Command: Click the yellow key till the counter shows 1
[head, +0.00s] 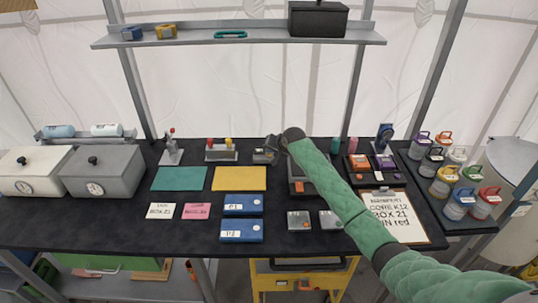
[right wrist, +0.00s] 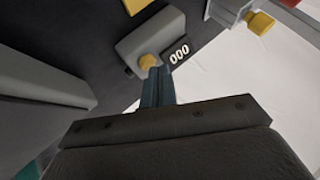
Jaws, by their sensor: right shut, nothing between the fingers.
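The counter is a small grey box (right wrist: 150,38) with a round yellow key (right wrist: 148,61) and a black display (right wrist: 179,52) reading 000. In the head view the box (head: 261,157) stands at the back of the black table, partly hidden by my right gripper (head: 270,148). In the right wrist view my right gripper (right wrist: 157,72) is shut and empty. Its fingertips overlap the lower edge of the yellow key; I cannot tell whether they touch it. My left gripper is not in view.
A stand with red and yellow knobs (head: 221,152) is left of the counter, with a yellow mat (head: 239,179) in front. A dark grey device (head: 297,185) stands close on the right, partly behind my arm. A shelf (head: 260,37) hangs above the back.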

